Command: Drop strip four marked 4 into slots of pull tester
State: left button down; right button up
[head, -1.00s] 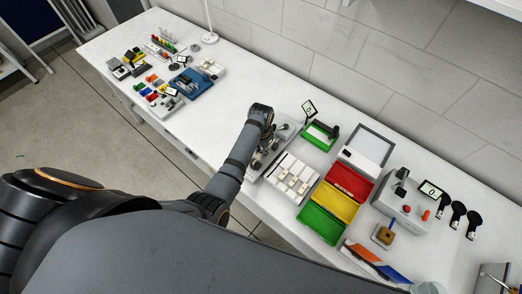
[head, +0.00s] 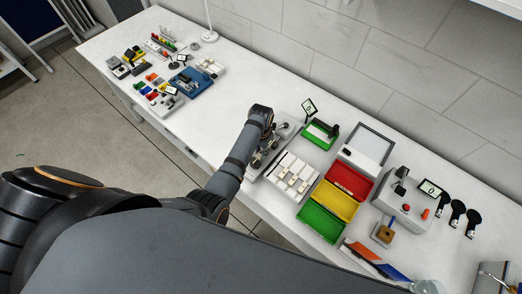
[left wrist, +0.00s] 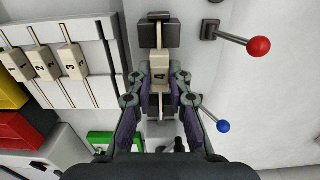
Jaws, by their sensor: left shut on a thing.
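Strip four (left wrist: 159,65), a cream strip marked 4, is in the left wrist view at upper centre. My left gripper (left wrist: 160,80) is shut on its middle, one finger on each side. The strip lies in line with two dark slotted blocks of the pull tester (left wrist: 160,34), one at each end; I cannot tell whether it is fully seated. The tester also shows in the head view (head: 284,132), partly covered by my left arm. Its levers have a red knob (left wrist: 258,47) and a blue knob (left wrist: 223,126). My right gripper is not in view.
A white rack (head: 293,178) holds other cream strips beside the tester. Red (head: 350,180), yellow (head: 336,200) and green (head: 320,222) bins stand to its right. A green tray (head: 319,135) with a small display is behind.

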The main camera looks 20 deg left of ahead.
pick_arm(q)
jog(key=c, duration=1.2)
grip_release()
notch_tip(320, 180, up, 8)
jog(key=shift+f, duration=0.25)
